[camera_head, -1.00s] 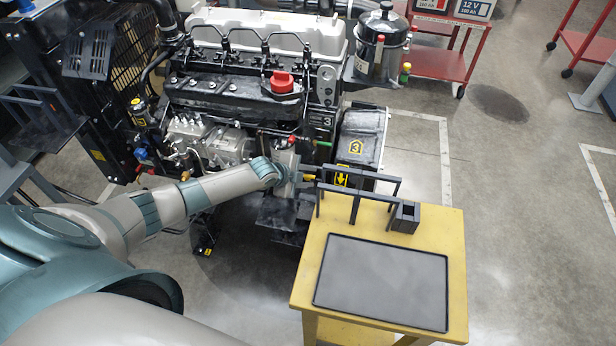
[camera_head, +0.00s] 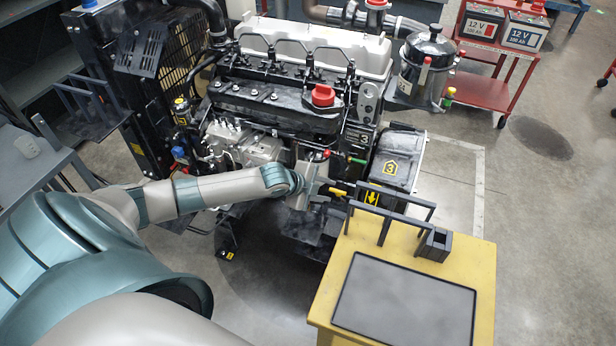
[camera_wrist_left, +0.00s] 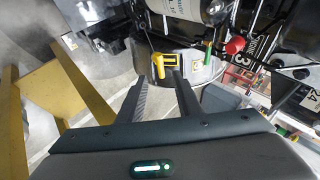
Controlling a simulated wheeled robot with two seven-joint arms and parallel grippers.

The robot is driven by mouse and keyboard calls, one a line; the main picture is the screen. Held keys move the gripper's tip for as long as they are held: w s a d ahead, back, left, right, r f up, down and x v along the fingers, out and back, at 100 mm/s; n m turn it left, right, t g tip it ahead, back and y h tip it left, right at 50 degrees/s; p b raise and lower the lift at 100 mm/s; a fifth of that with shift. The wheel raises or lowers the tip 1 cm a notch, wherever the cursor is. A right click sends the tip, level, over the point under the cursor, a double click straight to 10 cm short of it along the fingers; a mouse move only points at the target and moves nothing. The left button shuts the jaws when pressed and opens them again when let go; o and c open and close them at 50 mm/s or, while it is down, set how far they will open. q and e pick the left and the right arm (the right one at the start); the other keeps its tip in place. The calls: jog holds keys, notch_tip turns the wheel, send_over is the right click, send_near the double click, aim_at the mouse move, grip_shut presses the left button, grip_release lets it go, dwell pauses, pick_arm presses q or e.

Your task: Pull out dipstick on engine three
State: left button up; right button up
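Engine three (camera_head: 300,75), with a white top cover and a red cap, stands at the back centre of the head view. A yellow "3" marks the black box on its right side. A yellow handle (camera_head: 338,191), seemingly the dipstick's, shows just right of my left gripper (camera_head: 318,188). In the left wrist view this yellow handle (camera_wrist_left: 158,66) is just beyond the fingertips, roughly between them. Contact with the handle cannot be made out. My right gripper is not in view.
A yellow table (camera_head: 480,290) with a black tray surface (camera_head: 405,300) stands in front right, bearing a dark rack (camera_head: 390,215). A green-tipped part (camera_wrist_left: 208,48) and a red knob (camera_wrist_left: 235,45) are close to the handle. A red battery cart (camera_head: 490,90) is behind right.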

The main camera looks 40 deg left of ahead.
pick_arm(q)
jog(key=b+v, duration=0.1)
jog(key=v, duration=0.8)
jog(key=shift+b, duration=0.3)
